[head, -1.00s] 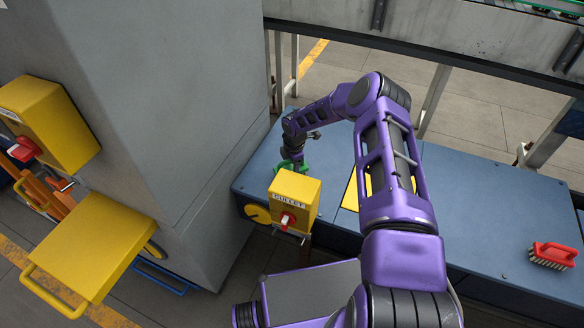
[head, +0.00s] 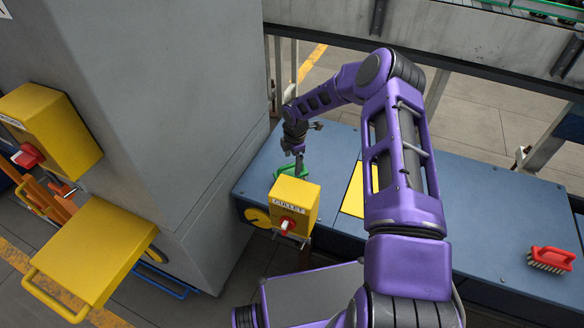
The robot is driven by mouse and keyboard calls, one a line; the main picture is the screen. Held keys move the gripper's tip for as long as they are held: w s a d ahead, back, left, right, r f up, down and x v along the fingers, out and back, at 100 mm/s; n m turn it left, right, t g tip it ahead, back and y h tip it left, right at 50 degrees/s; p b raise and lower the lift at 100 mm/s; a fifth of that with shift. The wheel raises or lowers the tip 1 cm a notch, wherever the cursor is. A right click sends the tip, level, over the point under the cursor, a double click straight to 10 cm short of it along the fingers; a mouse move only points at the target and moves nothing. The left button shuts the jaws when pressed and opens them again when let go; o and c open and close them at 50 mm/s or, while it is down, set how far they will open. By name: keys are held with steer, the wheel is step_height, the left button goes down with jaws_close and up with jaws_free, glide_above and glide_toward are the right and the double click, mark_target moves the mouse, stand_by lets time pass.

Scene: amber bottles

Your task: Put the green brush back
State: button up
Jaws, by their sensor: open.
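The green brush (head: 287,168) lies on the blue bench top at its left part, partly hidden behind a yellow switch box. Only its green handle part shows clearly; its bristles are hidden. My gripper (head: 299,170) points down from the purple arm, just above and at the brush. Its jaws are open, but the fingers are small in this view, and I cannot see whether they touch the brush.
A yellow switch box (head: 293,203) with a red knob stands in front of the brush. A yellow patch (head: 354,196) lies on the blue bench (head: 480,205), partly behind my arm. A red brush (head: 551,259) lies at the right. A grey pillar (head: 160,110) rises at the left.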

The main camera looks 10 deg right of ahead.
steer(key=r, duration=0.5)
steer(key=shift+s, duration=0.3)
